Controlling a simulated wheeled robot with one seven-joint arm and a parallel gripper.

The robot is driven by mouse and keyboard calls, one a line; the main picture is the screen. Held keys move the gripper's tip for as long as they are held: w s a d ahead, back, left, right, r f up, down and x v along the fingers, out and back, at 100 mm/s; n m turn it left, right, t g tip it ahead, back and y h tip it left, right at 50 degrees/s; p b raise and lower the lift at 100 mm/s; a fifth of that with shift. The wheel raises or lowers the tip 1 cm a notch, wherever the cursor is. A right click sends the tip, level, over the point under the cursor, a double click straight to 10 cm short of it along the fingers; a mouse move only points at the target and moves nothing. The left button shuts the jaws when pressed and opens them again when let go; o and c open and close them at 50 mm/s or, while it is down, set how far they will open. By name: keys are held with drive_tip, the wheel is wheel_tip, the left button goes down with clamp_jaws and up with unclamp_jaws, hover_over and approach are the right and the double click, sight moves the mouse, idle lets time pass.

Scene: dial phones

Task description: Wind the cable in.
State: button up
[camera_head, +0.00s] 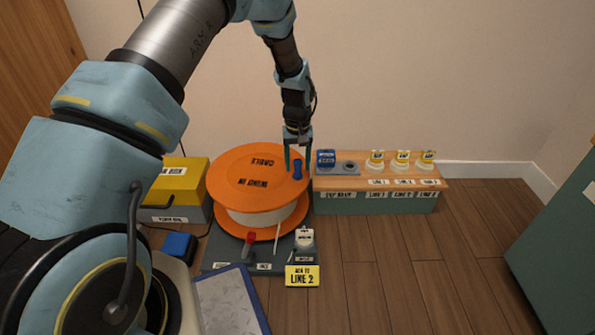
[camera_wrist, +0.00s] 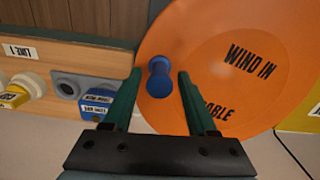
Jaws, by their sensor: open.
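A blue knob (camera_head: 297,169) stands up near the right edge of the disc. My gripper (camera_head: 298,162) is open above the disc, pointing down at the knob. In the wrist view the blue knob (camera_wrist: 159,80) lies between the open green fingers, apart from both. A white cable end (camera_head: 277,231) hangs beside the drum.
A wooden-topped bench (camera_head: 350,184) to the right holds a blue block (camera_head: 326,157), a grey socket and yellow-tagged plugs (camera_head: 401,160). A yellow box (camera_head: 180,180) stands left. A red-knobbed lever (camera_head: 250,242) and a yellow "LINE 2" sign (camera_head: 302,276) are in front. Floor at right is clear.

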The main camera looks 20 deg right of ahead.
drive_tip(key=shift+f, duration=0.6)
clamp_jaws()
idle(1.1)
